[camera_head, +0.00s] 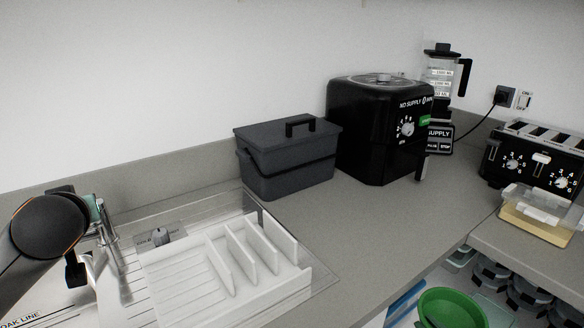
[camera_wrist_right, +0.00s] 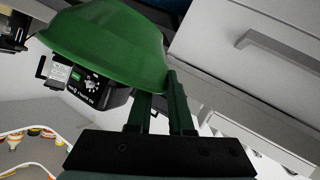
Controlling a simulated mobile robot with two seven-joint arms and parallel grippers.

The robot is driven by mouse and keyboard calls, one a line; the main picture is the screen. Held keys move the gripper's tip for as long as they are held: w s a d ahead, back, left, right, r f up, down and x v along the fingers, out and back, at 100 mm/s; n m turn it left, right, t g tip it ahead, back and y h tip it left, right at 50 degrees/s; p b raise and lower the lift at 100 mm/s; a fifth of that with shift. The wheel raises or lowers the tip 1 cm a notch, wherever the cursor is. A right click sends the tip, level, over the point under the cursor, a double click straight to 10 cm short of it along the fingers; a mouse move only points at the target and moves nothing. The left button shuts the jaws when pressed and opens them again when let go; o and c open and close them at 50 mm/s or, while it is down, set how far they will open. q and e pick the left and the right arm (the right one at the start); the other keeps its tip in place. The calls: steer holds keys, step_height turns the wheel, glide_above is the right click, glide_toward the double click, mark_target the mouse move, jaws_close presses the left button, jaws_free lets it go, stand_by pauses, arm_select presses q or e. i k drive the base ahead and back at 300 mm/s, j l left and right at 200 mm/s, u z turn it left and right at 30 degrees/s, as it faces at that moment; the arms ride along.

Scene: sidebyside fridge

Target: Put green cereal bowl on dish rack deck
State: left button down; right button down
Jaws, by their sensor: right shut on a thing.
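The green cereal bowl (camera_head: 452,308) shows at the bottom edge of the head view, beside the counter front and partly cut off. In the right wrist view the green bowl (camera_wrist_right: 105,42) fills the upper left. My right gripper (camera_wrist_right: 162,92) is shut on its rim; one finger shows outside the bowl wall. The dish rack deck (camera_head: 190,278) is a white slotted tray with upright dividers on the counter at the lower left, apart from the bowl. My left gripper (camera_head: 95,225) is mostly hidden behind its dark round arm link at the left, over the sink side.
A dark grey lidded box (camera_head: 288,160) stands behind the rack, with a black air fryer (camera_head: 375,140), a blender (camera_head: 440,85) and a toaster (camera_head: 535,155) further right. A butter-coloured container (camera_head: 537,218) sits at the counter edge. Counter between rack and air fryer is clear.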

mark_target(192, 301)
steer(key=k+l, duration=0.75)
steer(key=l, duration=0.2)
